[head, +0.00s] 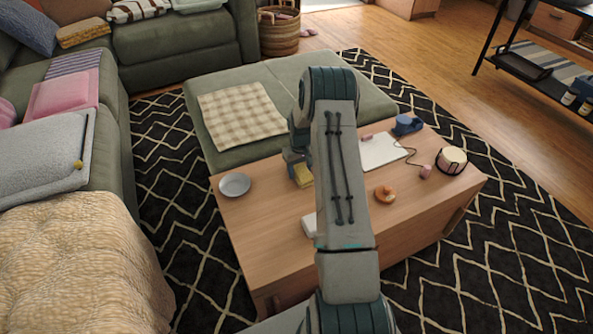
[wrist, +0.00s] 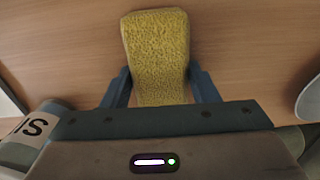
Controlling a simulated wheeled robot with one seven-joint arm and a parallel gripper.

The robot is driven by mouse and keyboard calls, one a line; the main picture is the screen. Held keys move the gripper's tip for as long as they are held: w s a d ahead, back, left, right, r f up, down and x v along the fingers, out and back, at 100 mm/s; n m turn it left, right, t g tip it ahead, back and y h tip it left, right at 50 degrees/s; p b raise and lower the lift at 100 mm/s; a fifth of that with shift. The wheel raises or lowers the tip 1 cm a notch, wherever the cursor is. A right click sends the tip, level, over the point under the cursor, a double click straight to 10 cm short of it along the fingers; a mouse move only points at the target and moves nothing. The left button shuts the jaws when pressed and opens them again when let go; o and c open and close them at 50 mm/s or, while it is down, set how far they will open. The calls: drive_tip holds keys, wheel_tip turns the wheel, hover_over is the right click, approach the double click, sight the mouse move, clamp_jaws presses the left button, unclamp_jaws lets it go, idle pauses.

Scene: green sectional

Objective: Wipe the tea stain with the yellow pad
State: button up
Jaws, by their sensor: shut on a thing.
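The yellow pad (wrist: 156,52) is between the two blue fingers of my gripper (wrist: 160,85) in the wrist view, and the fingers are shut on its sides. The pad has a rough, spongy face. In the head view the pad (head: 302,175) shows beside my arm, over the back left part of the wooden table (head: 262,215). I cannot tell whether it touches the tabletop. I do not see a tea stain in either view; my arm and the pad hide part of the table.
A grey plate (head: 234,185) lies on the table's left. To the right are a white board (head: 385,152), a blue mug (head: 407,124), a small orange item (head: 385,194) and a round container (head: 452,160). A green ottoman (head: 222,150) stands behind the table.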

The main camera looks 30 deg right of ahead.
sight(278, 174)
drive_tip(key=shift+d+f+b, duration=0.15)
drive_tip(key=shift+d+b, duration=0.55)
drive_tip(key=shift+d, duration=2.7)
drive_tip(key=shift+w+b, duration=0.35)
drive_tip(key=shift+w, duration=0.5)
drive_tip(key=shift+a+r, duration=0.2)
drive_tip(key=shift+a, duration=1.3)
drive_tip(key=shift+a+f, duration=0.15)
drive_tip(key=shift+a, duration=5.35)
drive_tip(key=shift+w+d, duration=0.1)
drive_tip(key=shift+w, duration=0.9)
drive_tip(key=shift+d+b, duration=0.95)
drive_tip(key=shift+d, duration=6)
